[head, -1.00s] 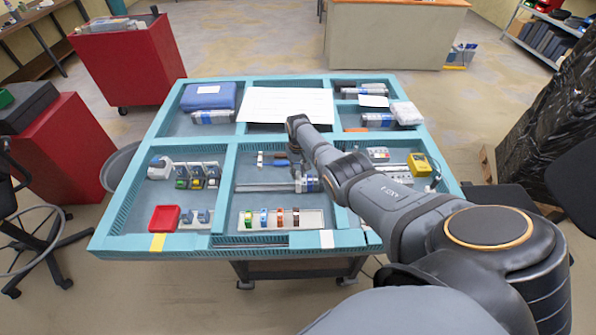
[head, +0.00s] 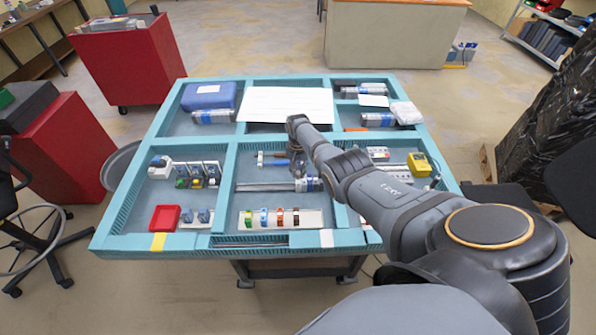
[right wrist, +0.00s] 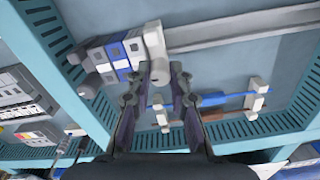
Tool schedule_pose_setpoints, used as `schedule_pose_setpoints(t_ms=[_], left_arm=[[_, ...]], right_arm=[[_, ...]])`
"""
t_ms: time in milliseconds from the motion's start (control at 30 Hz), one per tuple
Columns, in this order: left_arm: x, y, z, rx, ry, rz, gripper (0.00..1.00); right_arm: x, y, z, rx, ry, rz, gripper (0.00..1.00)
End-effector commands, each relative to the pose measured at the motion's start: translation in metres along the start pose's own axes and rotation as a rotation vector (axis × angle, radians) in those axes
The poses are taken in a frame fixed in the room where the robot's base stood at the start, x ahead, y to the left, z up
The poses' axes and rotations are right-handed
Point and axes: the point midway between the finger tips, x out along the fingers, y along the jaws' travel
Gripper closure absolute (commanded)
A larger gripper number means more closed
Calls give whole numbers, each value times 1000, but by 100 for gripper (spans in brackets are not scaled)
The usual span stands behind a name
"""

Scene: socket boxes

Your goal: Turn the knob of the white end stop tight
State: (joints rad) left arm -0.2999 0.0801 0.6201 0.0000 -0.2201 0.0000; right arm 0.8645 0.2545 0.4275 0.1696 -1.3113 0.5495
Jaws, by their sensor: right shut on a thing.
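The white end stop (right wrist: 155,40) closes the right end of a row of blue and white blocks (right wrist: 120,57) on a rail in the right wrist view. The same blocks show in the head view (head: 314,184), in the table's middle compartment. My right gripper (right wrist: 161,82) is at the end stop's lower end, its fingers shut on the small white knob, which they partly hide. In the head view my right gripper (head: 297,168) is small, just behind the row. How tight the knob sits cannot be seen. My left gripper is not in view.
A grey rail (head: 262,187) runs left from the blocks. Teal slotted dividers (head: 229,190) border the compartment. A strip of coloured parts (head: 282,218) lies in front, and a yellow device (head: 419,164) is at the right.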

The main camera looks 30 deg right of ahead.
Motion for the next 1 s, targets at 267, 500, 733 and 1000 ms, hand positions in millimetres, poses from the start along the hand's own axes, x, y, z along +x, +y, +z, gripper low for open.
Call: schedule_pose_setpoints(t_ms=[267, 500, 733, 1000], left_arm=[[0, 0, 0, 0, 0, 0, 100], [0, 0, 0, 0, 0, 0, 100], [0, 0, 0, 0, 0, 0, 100], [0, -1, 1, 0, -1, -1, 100]], right_arm=[[0, 0, 0, 2, -1, 0, 100], [0, 0, 0, 1, -1, 0, 57], [0, 0, 0, 1, -1, 0, 57], [-16, 0, -1, 2, 2, -1, 57]])
